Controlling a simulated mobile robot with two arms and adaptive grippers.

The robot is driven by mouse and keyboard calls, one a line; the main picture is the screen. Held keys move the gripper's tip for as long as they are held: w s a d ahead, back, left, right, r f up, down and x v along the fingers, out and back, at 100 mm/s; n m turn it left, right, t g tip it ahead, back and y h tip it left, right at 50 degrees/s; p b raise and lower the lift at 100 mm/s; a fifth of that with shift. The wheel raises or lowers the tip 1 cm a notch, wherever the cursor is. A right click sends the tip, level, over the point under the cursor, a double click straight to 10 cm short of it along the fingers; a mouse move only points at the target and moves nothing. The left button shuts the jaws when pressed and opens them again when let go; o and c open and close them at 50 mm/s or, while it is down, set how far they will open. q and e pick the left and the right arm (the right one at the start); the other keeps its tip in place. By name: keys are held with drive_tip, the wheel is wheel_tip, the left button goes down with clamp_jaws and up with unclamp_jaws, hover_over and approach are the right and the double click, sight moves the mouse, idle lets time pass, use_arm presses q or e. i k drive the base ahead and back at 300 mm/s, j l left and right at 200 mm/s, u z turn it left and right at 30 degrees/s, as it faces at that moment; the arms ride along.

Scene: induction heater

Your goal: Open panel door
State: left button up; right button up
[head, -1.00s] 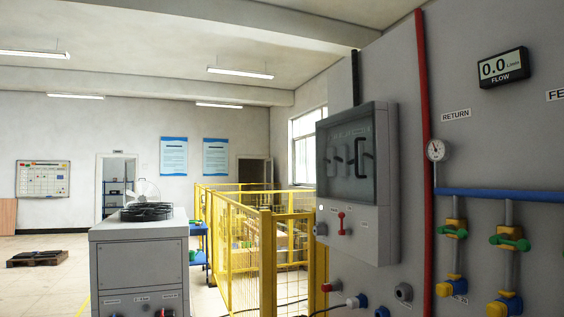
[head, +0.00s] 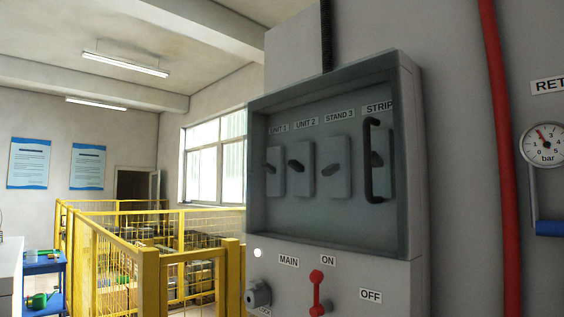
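The panel door (head: 330,225) is a dark, see-through cover on the front of a grey wall box (head: 408,160). It looks shut. A black upright bar handle (head: 368,162) is on its right side. Behind the cover are several breaker switches under labels reading UNIT 1, UNIT 2, STAND 3 and STRIP. Below the door are a red lever switch (head: 317,290) between MAIN/ON and OFF labels, and a grey round knob or socket (head: 258,293). Neither of my grippers shows in the head view.
A yellow mesh fence (head: 150,270) stands left of the box, close to it. A blue cart (head: 42,266) with a green watering can is at the lower left. A red vertical pipe (head: 500,150) and a pressure gauge (head: 546,145) are on the wall to the right.

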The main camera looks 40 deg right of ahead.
sight(368, 121)
drive_tip(key=i+j+z, duration=0.2)
drive_tip(key=i, duration=0.25)
drive_tip(key=i+z, duration=0.15)
drive_tip(key=i, duration=0.3)
drive_tip(key=i+z, duration=0.15)
drive_tip(key=z, duration=0.3)
drive_tip(key=i+j+z, duration=0.1)
drive_tip(key=z, duration=0.4)
drive_tip(key=i+j+z, duration=0.1)
drive_tip(key=z, duration=0.35)
drive_tip(key=j, duration=0.1)
